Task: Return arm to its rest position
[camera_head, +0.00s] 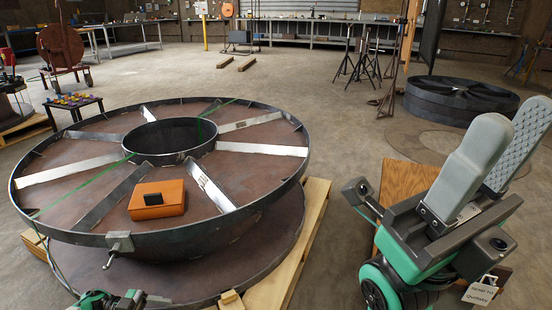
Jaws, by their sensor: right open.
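My right gripper (514,118) is large in the right foreground, raised and pointing up and away. Its two grey padded fingers stand apart with a gap between them, and nothing shows between them. A small green and dark part of my left arm (112,300) shows at the bottom edge, left of centre; its fingers cannot be made out. The large steel reel (160,240) fills the left and middle, with flat spokes and a round hub (170,136). An orange-brown box with a black item on top (158,200) lies on the reel. The right gripper is well clear of the reel.
The reel rests on a wooden pallet (312,215). A brown wooden board (405,183) stands beside my right gripper. A dark stacked reel (460,98) lies behind it. A small table with colourful items (73,100) is at left.

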